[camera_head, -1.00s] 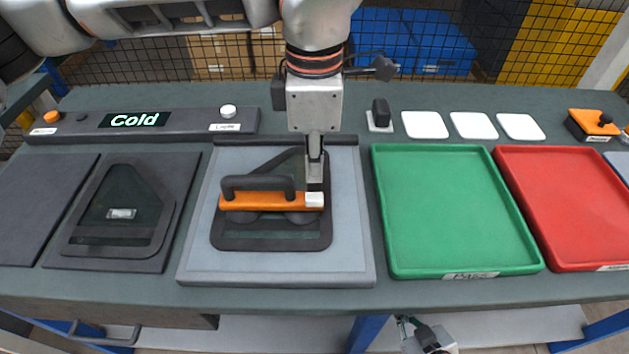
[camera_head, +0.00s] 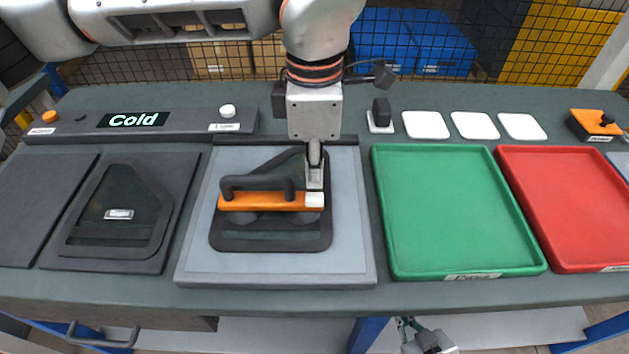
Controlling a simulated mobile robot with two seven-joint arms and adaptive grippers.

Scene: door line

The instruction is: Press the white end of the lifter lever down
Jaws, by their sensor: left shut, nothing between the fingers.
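The lifter has an orange lever (camera_head: 262,202) with a white end (camera_head: 315,200) on its right, and a black handle (camera_head: 257,182) behind it. It sits on a dark window-like panel (camera_head: 270,241) on the grey mat (camera_head: 355,262). My left gripper (camera_head: 315,186) comes down from above, shut and empty. Its fingertips are right at the white end, just behind or on it; I cannot tell whether they touch. My right gripper cannot be made out in the main work area.
A dark panel (camera_head: 164,243) lies on the left. A green tray (camera_head: 450,200) and a red tray (camera_head: 570,200) are on the right. A control bar (camera_head: 180,126) reading "Cold" and white squares (camera_head: 424,125) stand behind. The bench's front strip is clear.

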